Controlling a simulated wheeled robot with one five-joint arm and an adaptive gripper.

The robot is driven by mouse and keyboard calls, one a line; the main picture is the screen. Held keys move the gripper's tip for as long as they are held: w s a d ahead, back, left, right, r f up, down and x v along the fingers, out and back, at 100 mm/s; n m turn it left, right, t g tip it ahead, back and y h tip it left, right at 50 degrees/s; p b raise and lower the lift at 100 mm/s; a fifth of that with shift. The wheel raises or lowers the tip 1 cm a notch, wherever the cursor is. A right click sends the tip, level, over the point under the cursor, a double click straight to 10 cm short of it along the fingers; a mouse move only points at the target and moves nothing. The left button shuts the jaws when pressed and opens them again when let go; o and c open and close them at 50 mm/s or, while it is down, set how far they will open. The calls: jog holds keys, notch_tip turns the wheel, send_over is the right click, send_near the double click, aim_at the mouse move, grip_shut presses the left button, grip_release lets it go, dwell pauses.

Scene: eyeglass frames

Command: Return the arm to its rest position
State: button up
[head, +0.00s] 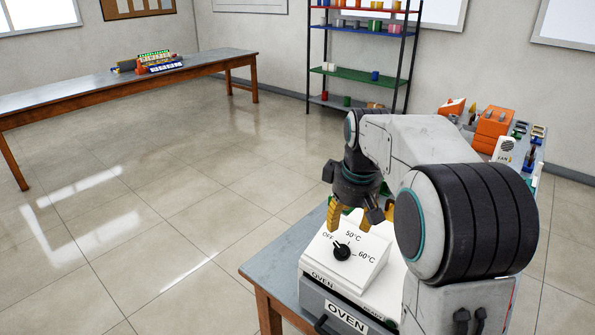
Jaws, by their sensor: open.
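My arm reaches out from the lower right and bends down over the near table. My gripper (354,213) points downward with its yellow fingers apart. It is just behind and above the white control box of the oven (343,250). A black knob (342,252) is on the box, with marks OFF, 50°C and 60°C around it. I cannot tell whether the fingers touch the box. My arm hides the right part of the oven.
The near table (262,272) carries the oven, and orange devices (492,130) and a fan box (505,150) stand farther back. A long table (70,92) with a colourful rack (158,62) is at the left. A shelf (360,75) stands at the back. The floor between is clear.

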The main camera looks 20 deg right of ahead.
jog(key=s+a+f+m+g, duration=0.2)
jog(key=s+f+m, duration=0.3)
jog(key=s+f, duration=0.25)
jog(key=s+a+r+n+t, duration=0.1)
jog(key=s+a+r, duration=0.1)
jog(key=s, duration=0.6)
jog(key=s+a+r+n+t, duration=0.1)
jog(key=s+a+r+t, duration=0.1)
jog(key=s+a, duration=0.3)
jog(key=shift+s+y, duration=0.3)
jog(key=shift+s, duration=1.3)
jog(key=shift+a, duration=0.1)
